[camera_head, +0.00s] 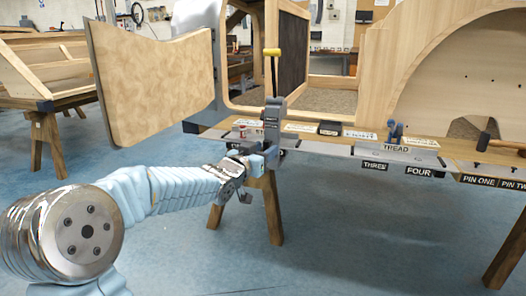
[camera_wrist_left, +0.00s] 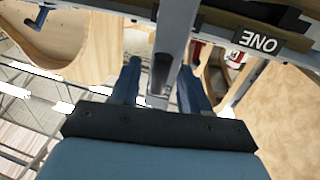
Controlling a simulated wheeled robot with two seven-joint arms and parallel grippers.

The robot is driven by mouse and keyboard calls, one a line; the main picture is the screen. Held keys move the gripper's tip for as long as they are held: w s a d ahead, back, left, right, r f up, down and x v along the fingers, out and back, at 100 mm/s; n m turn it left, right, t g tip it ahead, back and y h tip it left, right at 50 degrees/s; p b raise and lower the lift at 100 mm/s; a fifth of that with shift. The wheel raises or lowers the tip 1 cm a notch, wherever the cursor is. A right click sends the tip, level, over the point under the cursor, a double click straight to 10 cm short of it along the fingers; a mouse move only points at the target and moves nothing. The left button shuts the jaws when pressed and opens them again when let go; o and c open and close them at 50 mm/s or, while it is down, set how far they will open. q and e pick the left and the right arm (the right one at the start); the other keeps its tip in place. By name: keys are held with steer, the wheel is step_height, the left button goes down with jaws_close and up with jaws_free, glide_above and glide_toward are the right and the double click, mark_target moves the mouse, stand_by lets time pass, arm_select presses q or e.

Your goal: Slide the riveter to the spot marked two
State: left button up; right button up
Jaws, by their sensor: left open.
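The riveter (camera_head: 274,108) looks to be the upright grey tool with a yellow-topped handle (camera_head: 272,53) at the rail on the bench's front edge. My left gripper (camera_head: 262,154) is at its lower part. In the left wrist view, my gripper's blue fingers (camera_wrist_left: 160,80) are open, one on each side of a grey bar (camera_wrist_left: 177,35) that seems part of the riveter. I cannot tell whether they touch it. A plate reading ONE (camera_wrist_left: 258,41) shows close by in that view. No label reading two is legible; my gripper covers part of the rail. My right gripper is out of view.
The bench edge carries plates THREE (camera_head: 375,166), FOUR (camera_head: 419,172) and PIN ONE / PIN TWO (camera_head: 493,183). A wooden door (camera_head: 155,85) hangs left of the riveter.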

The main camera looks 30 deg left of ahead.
arm_select(q)
steer(key=s, duration=1.3)
steer(key=shift+s+d, duration=0.3)
steer(key=shift+s, duration=0.1)
steer(key=w+d+f+g+h+p, duration=0.15)
steer(key=d+f, duration=0.25)
steer(key=f, duration=0.5)
steer(key=w+d+f+n+g+p, duration=0.1)
steer(key=w+d+f+g, duration=0.2)
steer(key=f, duration=0.5)
steer(key=w+d+f+g+h+p, duration=0.1)
steer(key=d+f+g, duration=0.3)
steer(key=f, duration=0.5)
steer(key=s+d+f+g+h+p, duration=0.1)
steer(key=s+d+f+g, duration=0.3)
steer(key=s+d+f, duration=0.4)
steer(key=s+d+f+g+h+p, duration=0.1)
steer(key=s+d+f+g, duration=0.3)
steer(key=s+d+f, duration=0.4)
steer(key=s+f, duration=0.4)
steer(key=f, duration=0.2)
steer(key=shift+s+d+f+g+p, duration=0.15)
steer(key=shift+d+f+g+p, duration=0.1)
steer(key=shift+g+p, duration=0.15)
